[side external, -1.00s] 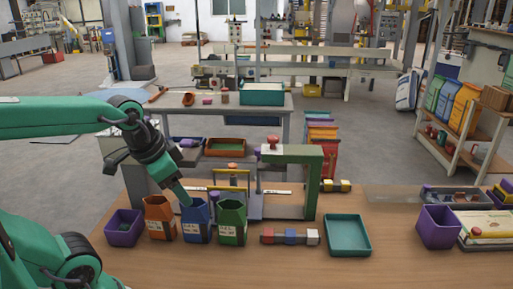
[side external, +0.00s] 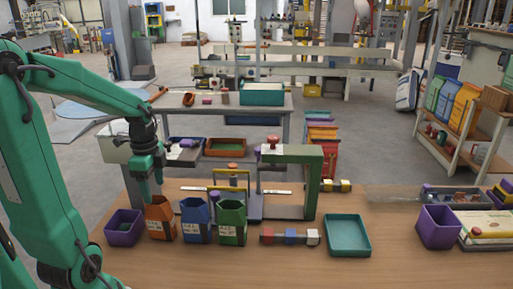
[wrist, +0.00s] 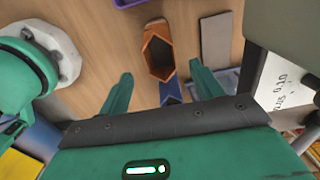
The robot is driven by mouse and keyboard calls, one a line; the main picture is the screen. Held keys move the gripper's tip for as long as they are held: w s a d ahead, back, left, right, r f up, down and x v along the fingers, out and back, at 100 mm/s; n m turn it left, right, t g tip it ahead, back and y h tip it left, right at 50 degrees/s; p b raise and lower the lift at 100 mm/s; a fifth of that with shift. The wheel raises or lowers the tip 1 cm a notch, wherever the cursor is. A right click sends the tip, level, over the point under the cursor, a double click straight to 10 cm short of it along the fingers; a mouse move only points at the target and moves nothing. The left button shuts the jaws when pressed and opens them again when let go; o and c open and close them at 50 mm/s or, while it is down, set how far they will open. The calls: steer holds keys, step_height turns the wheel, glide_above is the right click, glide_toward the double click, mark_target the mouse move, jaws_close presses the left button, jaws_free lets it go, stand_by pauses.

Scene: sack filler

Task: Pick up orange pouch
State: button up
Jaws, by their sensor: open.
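The orange pouch (side external: 160,224) stands upright and open-topped on the wooden table, between a purple bin and the blue pouch (side external: 196,226). My gripper (side external: 152,194) points down just above the orange pouch and overlaps its top edge in the side view; I cannot tell whether they touch. In the wrist view, my gripper (wrist: 161,70) has its two green fingers apart with nothing held. The orange pouch (wrist: 158,48) shows there between and just beyond the fingertips, its open mouth facing the camera. The blue pouch (wrist: 170,92) is partly hidden behind my gripper.
The purple bin (side external: 124,228) stands close to the left of the orange pouch. A green pouch (side external: 232,226) stands right of the blue one. A green frame (side external: 313,180) rises behind. A teal tray (side external: 347,236) lies to the right. The table's front is clear.

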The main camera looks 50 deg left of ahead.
mark_target(158, 206)
steer(key=shift+a+f, duration=0.1)
steer(key=shift+f, duration=0.05)
steer(key=shift+f, duration=1.25)
steer(key=shift+f, duration=0.1)
steer(key=shift+f, duration=2.5)
steer(key=c, duration=1)
steer(key=shift+c, duration=0.2)
steer(key=shift+r, duration=0.15)
